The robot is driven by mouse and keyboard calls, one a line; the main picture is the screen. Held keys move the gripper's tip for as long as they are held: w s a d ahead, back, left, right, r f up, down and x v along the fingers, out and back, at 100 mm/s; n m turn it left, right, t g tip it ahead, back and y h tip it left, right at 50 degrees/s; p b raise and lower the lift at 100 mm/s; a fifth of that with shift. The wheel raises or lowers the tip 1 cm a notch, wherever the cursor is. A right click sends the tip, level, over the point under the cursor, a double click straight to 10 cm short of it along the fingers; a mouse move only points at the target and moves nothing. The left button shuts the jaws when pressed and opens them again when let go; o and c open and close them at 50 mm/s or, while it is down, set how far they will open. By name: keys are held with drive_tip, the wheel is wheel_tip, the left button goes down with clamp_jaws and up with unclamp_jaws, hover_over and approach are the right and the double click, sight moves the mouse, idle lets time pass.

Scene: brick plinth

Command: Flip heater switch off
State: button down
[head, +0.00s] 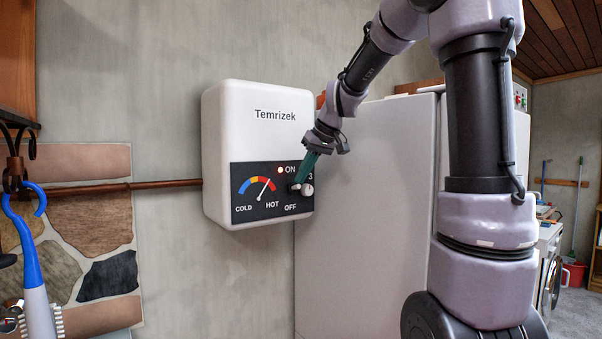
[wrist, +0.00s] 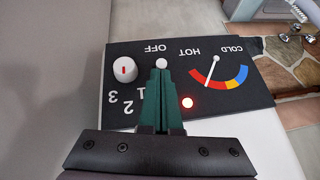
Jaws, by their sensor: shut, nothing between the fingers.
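The heater (head: 235,135) is a white box labelled Temrizek on the wall, with a black control panel (head: 240,206). The heater switch has a small white round tip (head: 296,187), also in the wrist view (wrist: 161,63) beside the OFF label. Its lever is mostly hidden by my fingers, so I cannot tell its position. The indicator light (wrist: 187,102) glows red. My gripper (head: 302,181) is shut and empty, its green fingers (wrist: 160,72) pointing at the panel with their tips right at the switch tip. I cannot tell if they touch.
A white dial with a red mark (wrist: 123,70) sits close beside my fingertips. The gauge (head: 260,189) is on the panel's left in the head view. A tall white cabinet (head: 365,220) stands right of the heater, and a copper pipe (head: 120,187) runs left.

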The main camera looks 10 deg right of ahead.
drive_tip(key=shift+s+d+f, duration=0.1)
drive_tip(key=shift+s+f, duration=0.15)
drive_tip(key=shift+f, duration=0.25)
drive_tip(key=shift+s+d+f, duration=0.1)
drive_tip(key=shift+s+f, duration=0.15)
drive_tip(key=shift+f, duration=0.25)
drive_tip(key=shift+w+r, duration=0.1)
drive_tip(key=shift+w, duration=0.05)
drive_tip(key=shift+w+a+r, duration=0.25)
drive_tip(key=shift+w+r, duration=0.05)
drive_tip(key=shift+w, duration=0.2)
